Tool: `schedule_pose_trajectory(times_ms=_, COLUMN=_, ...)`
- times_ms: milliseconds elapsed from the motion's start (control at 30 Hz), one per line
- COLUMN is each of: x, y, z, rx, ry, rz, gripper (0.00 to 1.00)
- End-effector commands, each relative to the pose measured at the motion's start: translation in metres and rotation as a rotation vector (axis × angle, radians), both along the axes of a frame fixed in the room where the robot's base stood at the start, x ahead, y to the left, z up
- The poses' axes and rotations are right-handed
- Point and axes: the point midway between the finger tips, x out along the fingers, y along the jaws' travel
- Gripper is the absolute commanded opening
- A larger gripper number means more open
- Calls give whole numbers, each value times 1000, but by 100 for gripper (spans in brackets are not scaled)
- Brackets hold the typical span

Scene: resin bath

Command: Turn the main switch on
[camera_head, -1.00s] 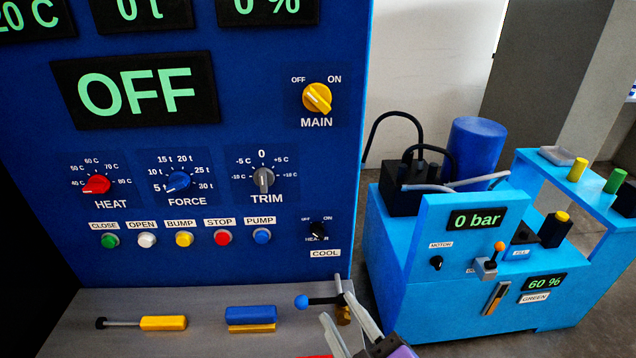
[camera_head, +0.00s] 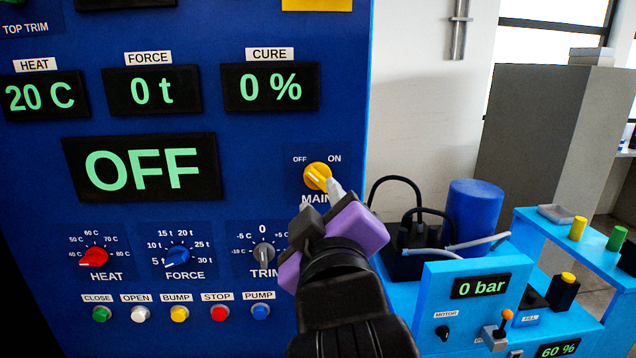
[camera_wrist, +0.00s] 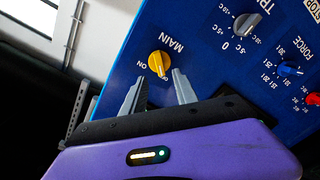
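The main switch is a yellow round knob (camera_head: 317,176) on the blue panel, between the labels OFF and ON. Its pointer line is aimed toward the OFF side. My gripper (camera_head: 332,192) is just in front of the knob, at its lower right in the head view, and partly covers the MAIN label. In the wrist view the yellow knob (camera_wrist: 158,63) lies just beyond the two grey fingertips (camera_wrist: 156,74), which are spread apart with nothing between them. The large display (camera_head: 143,168) reads OFF.
Below the main switch are the TRIM knob (camera_head: 264,252), FORCE knob (camera_head: 178,255) and HEAT knob (camera_head: 93,257). A row of coloured buttons (camera_head: 180,314) lies under them. A light blue machine (camera_head: 440,280) stands to the right. The panel's right edge is close to the knob.

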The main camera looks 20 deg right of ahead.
Motion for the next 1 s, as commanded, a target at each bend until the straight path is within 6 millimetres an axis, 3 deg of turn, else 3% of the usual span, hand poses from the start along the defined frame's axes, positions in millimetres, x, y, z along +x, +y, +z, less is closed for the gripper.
schedule_pose_trajectory(times_ms=400, x=56, y=-19, z=0, rx=-1, ry=1, rz=-1, gripper=35)
schedule_pose_trajectory(times_ms=833, x=66, y=-22, z=0, rx=1, ry=-1, rz=1, gripper=35)
schedule_pose_trajectory(times_ms=1000, x=66, y=-22, z=0, rx=1, ry=-1, rz=1, gripper=2)
